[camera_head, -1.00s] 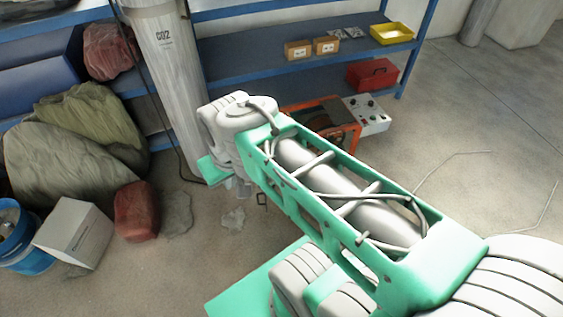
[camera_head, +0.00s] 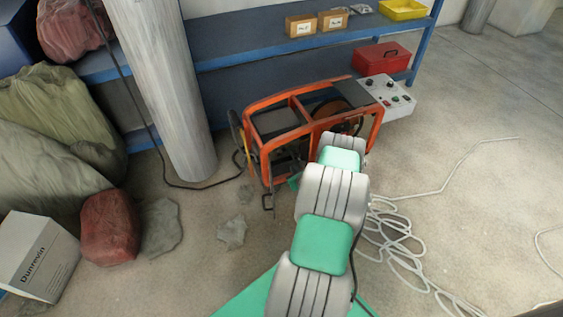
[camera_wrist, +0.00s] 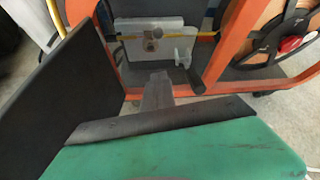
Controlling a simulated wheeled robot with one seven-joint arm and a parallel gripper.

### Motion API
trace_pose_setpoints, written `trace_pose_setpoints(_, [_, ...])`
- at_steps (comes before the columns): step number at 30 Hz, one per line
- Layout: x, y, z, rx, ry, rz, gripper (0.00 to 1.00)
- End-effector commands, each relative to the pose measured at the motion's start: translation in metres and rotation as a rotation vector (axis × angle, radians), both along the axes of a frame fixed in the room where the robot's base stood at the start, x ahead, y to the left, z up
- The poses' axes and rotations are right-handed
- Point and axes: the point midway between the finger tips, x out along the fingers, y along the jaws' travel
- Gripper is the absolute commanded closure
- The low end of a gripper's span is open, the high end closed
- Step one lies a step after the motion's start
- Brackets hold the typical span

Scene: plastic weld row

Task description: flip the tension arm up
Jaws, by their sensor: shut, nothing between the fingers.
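The orange-framed wire feeder (camera_head: 310,112) stands on the floor in front of the blue shelf in the head view. In the wrist view its grey feed plate (camera_wrist: 125,55) carries a yellow line, a small knob and a pale bracket. A short black handle (camera_wrist: 193,82) slants down from the bracket, and looks like the tension arm. My gripper (camera_wrist: 157,80) is shut and empty, its grey tip just below the plate and left of the black handle. I cannot tell whether it touches anything. In the head view my arm hides most of the gripper.
The feeder's orange bars (camera_wrist: 235,40) run close around the plate, with a spool (camera_wrist: 285,35) at the right. A control box (camera_head: 388,95) sits beside the feeder. A grey cylinder (camera_head: 165,110) stands left. Loose pale cable (camera_head: 400,245) lies on the floor at right.

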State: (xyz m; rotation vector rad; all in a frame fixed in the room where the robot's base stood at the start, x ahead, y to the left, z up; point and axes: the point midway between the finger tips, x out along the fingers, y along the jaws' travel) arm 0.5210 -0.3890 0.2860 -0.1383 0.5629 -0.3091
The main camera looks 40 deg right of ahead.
Motion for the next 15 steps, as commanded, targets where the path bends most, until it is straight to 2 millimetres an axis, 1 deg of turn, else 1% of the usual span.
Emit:
trace_pose_setpoints(1, [-0.004, -0.004, -0.005, 0.013, -0.014, -0.024, 1.0])
trace_pose_setpoints(9, [-0.006, -0.006, -0.003, 0.017, -0.016, -0.033, 1.0])
trace_pose_setpoints(12, [-0.002, -0.007, -0.006, 0.017, -0.017, -0.03, 1.0])
trace_pose_setpoints(15, [0.008, -0.009, -0.015, 0.015, -0.014, -0.026, 1.0])
